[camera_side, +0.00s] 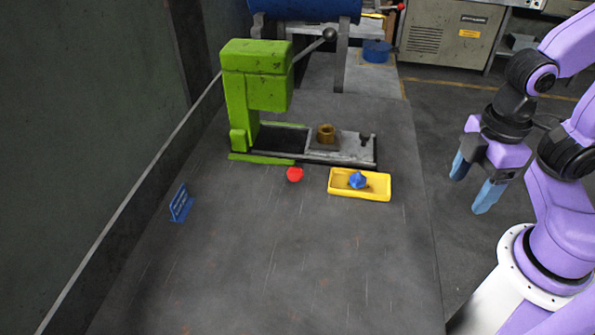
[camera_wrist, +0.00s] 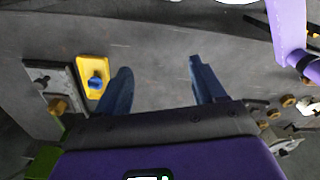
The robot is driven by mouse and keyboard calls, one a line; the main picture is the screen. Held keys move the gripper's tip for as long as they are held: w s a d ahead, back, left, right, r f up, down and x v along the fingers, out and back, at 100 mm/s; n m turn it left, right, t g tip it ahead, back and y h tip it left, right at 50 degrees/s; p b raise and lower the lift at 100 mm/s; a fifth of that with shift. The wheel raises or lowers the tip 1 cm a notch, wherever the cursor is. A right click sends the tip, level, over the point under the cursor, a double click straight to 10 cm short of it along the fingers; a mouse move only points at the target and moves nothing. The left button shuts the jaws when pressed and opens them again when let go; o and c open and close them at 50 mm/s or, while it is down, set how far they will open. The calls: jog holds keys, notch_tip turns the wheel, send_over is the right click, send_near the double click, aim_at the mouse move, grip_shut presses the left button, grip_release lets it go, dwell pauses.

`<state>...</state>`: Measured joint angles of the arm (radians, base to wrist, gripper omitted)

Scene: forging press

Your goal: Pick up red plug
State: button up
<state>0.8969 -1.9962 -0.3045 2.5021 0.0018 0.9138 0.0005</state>
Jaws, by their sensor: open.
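The red plug (camera_side: 295,174) is a small red piece on the grey table, in front of the green press and left of the yellow tray in the side view. I cannot make it out in the wrist view. My gripper (camera_side: 471,182) is at the right of the side view, beyond the table's right edge and well apart from the plug. Its two blue fingers are spread and point down, with nothing between them. In the wrist view the open fingers (camera_wrist: 159,68) also show empty.
A green press (camera_side: 256,75) with a lever stands behind the plug. Its grey base plate (camera_side: 352,150) carries a brass ring (camera_side: 326,133). The yellow tray (camera_side: 360,194) holds a blue piece (camera_side: 357,180). A small blue sign (camera_side: 181,204) stands at left. The table's front is clear.

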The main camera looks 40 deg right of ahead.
jog(key=c, duration=0.3)
dwell(0.4)
jog(key=m, duration=0.3)
send_over(297, 168)
jog(key=f, duration=1.2)
jog(key=shift+d+f, duration=0.2)
jog(key=shift+d, duration=0.15)
jog(key=shift+a+f, duration=0.2)
jog(key=shift+f, duration=1.15)
jog(key=shift+a+f, duration=0.15)
jog(key=shift+f, duration=1.2)
